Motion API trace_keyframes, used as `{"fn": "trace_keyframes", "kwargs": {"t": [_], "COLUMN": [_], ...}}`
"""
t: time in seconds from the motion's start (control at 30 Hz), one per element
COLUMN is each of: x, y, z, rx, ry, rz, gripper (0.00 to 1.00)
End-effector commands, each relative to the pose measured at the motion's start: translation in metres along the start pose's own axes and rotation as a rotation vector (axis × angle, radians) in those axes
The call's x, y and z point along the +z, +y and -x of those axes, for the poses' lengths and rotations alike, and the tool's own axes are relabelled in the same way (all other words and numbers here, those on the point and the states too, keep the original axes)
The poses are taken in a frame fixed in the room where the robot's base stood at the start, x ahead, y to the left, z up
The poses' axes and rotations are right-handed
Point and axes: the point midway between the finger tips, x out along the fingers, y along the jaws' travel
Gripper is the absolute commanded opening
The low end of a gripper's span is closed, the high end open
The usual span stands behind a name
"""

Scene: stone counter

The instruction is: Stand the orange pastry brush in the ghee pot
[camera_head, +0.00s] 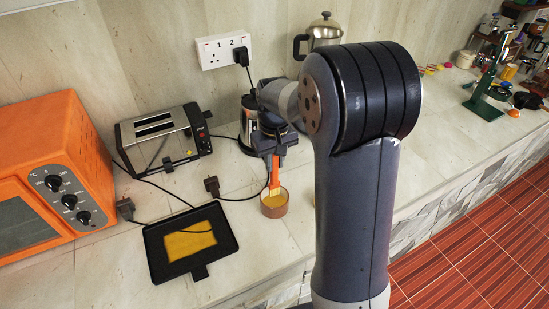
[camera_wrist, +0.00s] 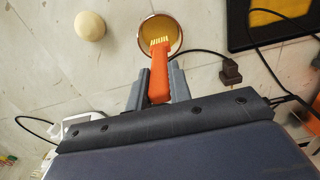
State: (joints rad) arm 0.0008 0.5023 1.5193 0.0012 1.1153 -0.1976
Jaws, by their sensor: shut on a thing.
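The orange pastry brush (camera_head: 273,178) hangs upright in my gripper (camera_head: 272,153), with its pale bristles down at the ghee pot. The ghee pot (camera_head: 283,211) is a small brown round pot with yellow ghee inside, standing on the counter. In the wrist view the brush (camera_wrist: 159,78) is between the fingers of my gripper (camera_wrist: 160,88), and its bristles overlap the opening of the pot (camera_wrist: 178,42). My gripper is shut on the brush handle. I cannot tell whether the bristles touch the ghee or the pot's bottom.
A black tray (camera_head: 222,256) with a yellow patch lies left of the pot. A toaster (camera_head: 160,140) and an orange oven (camera_head: 60,175) stand further left. Loose plugs and cables (camera_head: 212,187) lie near the pot. A pale round object (camera_wrist: 90,26) shows in the wrist view.

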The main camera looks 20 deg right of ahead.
Motion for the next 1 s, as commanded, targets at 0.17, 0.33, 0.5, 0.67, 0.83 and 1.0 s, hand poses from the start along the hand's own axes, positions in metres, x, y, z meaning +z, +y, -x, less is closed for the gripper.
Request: {"fn": "trace_keyframes", "kwargs": {"t": [0.17,0.33,0.5,0.67,0.83,1.0], "x": [0.000,0.000,0.000,0.000,0.000,0.000], "y": [0.000,0.000,0.000,0.000,0.000,0.000], "z": [-0.022,-0.039,-0.052,-0.056,-0.055,-0.055], "rx": [0.000,0.000,0.000,0.000,0.000,0.000], "ry": [0.000,0.000,0.000,0.001,0.001,0.001], "rz": [0.000,0.000,0.000,0.000,0.000,0.000], "gripper": [0.00,0.00,0.00,0.00,0.00,0.00]}}
